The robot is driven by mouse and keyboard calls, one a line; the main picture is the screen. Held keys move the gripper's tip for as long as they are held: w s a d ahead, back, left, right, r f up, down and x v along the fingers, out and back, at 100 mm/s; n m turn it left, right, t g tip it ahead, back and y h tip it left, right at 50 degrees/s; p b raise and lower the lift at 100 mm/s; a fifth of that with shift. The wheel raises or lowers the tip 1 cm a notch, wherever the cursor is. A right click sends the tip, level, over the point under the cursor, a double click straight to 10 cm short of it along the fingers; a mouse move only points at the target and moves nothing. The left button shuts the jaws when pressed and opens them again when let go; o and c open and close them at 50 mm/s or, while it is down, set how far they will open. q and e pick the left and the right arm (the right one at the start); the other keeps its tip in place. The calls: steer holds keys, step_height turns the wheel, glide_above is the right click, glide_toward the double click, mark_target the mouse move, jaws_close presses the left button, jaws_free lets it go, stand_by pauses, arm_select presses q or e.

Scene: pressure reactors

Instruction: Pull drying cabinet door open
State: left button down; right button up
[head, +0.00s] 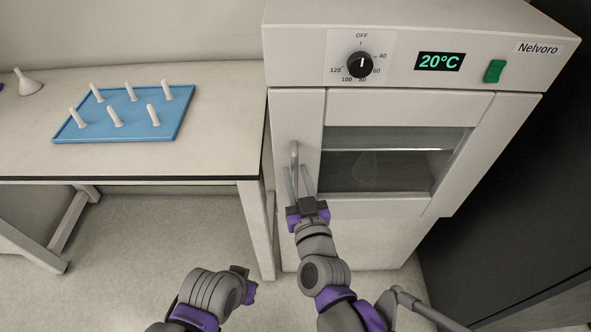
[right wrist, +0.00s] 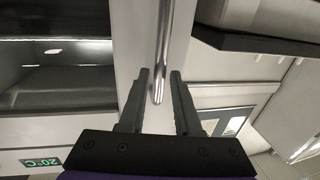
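The drying cabinet (head: 398,55) stands at the right in the head view. Its pale door (head: 309,125) has a dark glass window (head: 385,172) and looks shut. The vertical metal handle (head: 294,158) is near the door's left edge; it also shows in the right wrist view (right wrist: 160,70). My right gripper (head: 298,172) is open at the handle's lower part, with one finger on each side. In the right wrist view the fingers (right wrist: 160,73) show gaps to the bar. My left gripper (head: 245,283) is low in front, away from the cabinet; its fingers are unclear.
A table (head: 215,140) stands left of the cabinet, its edge close to the cabinet's side. A blue tray with white pegs (head: 128,112) and a white funnel (head: 27,83) are on it. The cabinet has a dial (head: 360,64), a 20°C display (head: 440,61) and a green switch (head: 495,71).

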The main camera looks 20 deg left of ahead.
steer(key=shift+x, duration=1.25)
jaws_close()
stand_by(0.5)
